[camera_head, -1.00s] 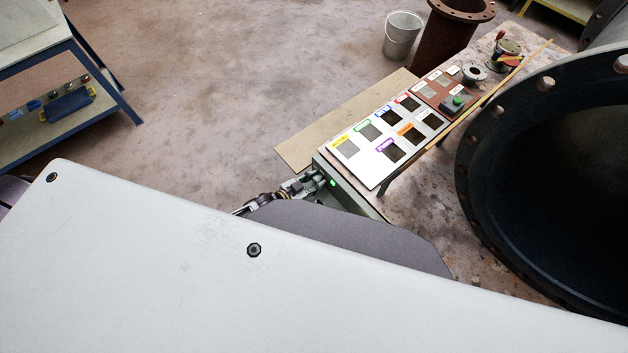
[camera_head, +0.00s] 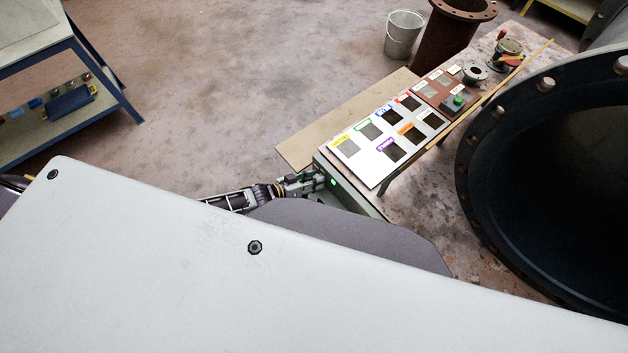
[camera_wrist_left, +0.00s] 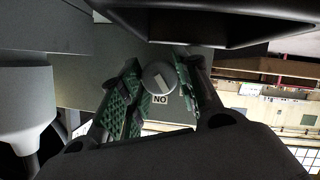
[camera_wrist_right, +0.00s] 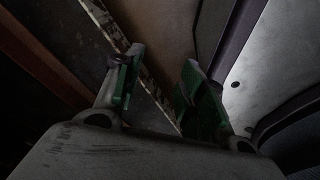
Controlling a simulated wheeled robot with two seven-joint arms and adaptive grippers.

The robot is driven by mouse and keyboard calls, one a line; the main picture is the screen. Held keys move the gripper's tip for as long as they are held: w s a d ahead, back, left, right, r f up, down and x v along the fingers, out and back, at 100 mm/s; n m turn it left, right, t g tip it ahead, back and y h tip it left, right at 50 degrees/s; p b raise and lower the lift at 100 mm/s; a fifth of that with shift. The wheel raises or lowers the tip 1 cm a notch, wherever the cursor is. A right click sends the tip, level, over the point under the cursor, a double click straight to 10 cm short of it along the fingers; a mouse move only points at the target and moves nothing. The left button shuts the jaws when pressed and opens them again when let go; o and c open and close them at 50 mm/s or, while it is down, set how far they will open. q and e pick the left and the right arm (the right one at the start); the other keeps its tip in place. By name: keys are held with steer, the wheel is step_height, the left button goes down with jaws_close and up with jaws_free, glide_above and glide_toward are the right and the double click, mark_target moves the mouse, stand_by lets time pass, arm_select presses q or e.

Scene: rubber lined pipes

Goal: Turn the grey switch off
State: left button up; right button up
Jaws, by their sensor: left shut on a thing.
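The grey switch (camera_wrist_left: 158,78) is a round grey knob with a pale bar, beside a label reading "NO" in the left wrist view. My left gripper (camera_wrist_left: 160,88) has its green-padded fingers on either side of the knob and is shut on it. In the head view my left gripper (camera_head: 308,184) is at the near-left side of the control box (camera_head: 350,195), beside a lit green lamp (camera_head: 332,183); it hides the switch there. My right gripper (camera_wrist_right: 155,85) is open and empty in the right wrist view, and is not in the head view.
A sorting panel (camera_head: 375,170) with coloured labels lies on the table. A large dark flanged pipe (camera_head: 560,180) stands at the right. A rusty pipe (camera_head: 447,40) and a bucket (camera_head: 403,38) are behind. The floor at upper middle is clear.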

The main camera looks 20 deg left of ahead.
arm_select(q)
steer(key=o, duration=1)
steer(key=v, duration=1.2)
stand_by(0.4)
